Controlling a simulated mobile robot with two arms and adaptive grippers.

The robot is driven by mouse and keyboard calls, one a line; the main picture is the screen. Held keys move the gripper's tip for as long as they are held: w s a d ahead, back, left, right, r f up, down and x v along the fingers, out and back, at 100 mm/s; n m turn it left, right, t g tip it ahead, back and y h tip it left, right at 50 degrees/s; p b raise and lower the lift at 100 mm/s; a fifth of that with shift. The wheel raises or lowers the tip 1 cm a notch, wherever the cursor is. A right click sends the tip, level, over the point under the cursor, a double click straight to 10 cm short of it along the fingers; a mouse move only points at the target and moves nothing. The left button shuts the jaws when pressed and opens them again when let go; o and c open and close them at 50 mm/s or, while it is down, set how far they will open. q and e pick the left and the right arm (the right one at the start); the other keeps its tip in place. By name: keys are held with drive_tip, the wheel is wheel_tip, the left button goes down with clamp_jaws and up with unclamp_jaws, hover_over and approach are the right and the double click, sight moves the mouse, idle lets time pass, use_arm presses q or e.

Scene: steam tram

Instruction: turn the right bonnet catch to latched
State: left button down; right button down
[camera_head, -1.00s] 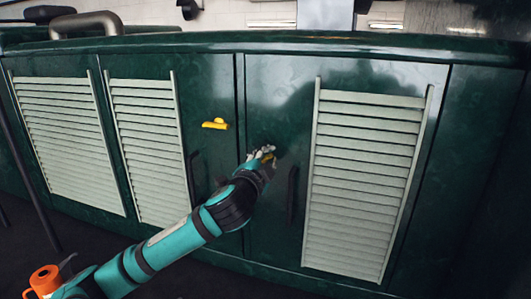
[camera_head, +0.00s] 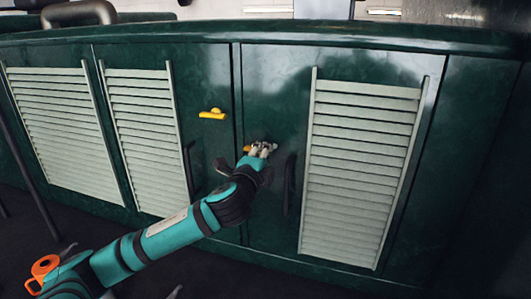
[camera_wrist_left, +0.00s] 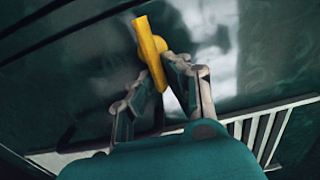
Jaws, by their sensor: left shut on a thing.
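The right bonnet catch is a yellow handle on the dark green door. In the head view a small yellow end of it (camera_head: 247,148) shows at the left of my left gripper (camera_head: 262,150), whose fingers hide the rest. In the left wrist view the catch (camera_wrist_left: 150,45) is a long yellow bar between the two fingers of my left gripper (camera_wrist_left: 157,75), which is shut on it. I cannot tell its exact angle on the door. My right gripper is not in view.
Another yellow catch (camera_head: 212,114) lies roughly level on the door to the left. Dark handles (camera_head: 289,185) and pale louvred panels (camera_head: 360,165) stand out beside the catch. An orange object (camera_head: 42,268) is at the lower left.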

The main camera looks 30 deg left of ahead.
use_arm(q)
drive_tip(key=shift+f, duration=0.1)
drive_tip(key=c, duration=1.3)
unclamp_jaws()
drive_tip(key=shift+c, duration=0.2)
drive_tip(key=v, duration=1.2)
drive_tip(key=shift+d, duration=0.1)
